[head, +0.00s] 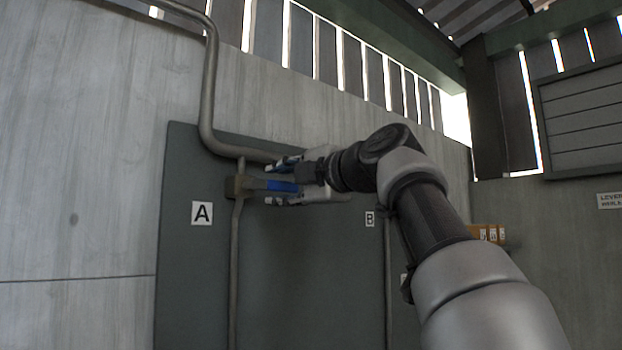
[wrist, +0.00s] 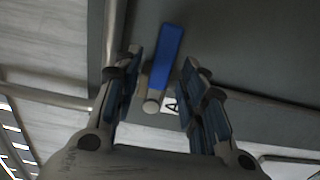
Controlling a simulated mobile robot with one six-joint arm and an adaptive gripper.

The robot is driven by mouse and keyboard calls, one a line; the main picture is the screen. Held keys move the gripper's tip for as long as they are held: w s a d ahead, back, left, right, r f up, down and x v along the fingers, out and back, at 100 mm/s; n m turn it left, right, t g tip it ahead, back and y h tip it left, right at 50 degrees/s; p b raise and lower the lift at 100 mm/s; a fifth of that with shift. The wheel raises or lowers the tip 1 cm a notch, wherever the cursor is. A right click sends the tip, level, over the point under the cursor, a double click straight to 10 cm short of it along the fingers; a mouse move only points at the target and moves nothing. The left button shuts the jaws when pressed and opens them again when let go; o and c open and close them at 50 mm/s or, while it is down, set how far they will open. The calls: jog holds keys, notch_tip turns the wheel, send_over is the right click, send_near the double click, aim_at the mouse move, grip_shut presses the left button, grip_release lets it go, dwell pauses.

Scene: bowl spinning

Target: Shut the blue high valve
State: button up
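The blue valve lever (head: 282,186) sticks out to the right from a brownish valve body (head: 238,187) on the pipe above label A. My gripper (head: 284,180) is open, with one finger above the lever and one below it in the head view. In the wrist view the blue lever (wrist: 166,55) lies between the two fingertips of my gripper (wrist: 164,62), with a visible gap on each side. No contact shows. Part of the lever's right end is hidden by the gripper in the head view.
A thick grey pipe (head: 209,90) bends down the wall and runs just above the valve. Label A (head: 202,213) and label B (head: 370,219) are on the dark panel (head: 310,280). An orange-brown box (head: 487,233) is at the right, behind my arm.

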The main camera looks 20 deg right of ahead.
jog(key=v, duration=0.9)
jog(key=shift+s, duration=0.15)
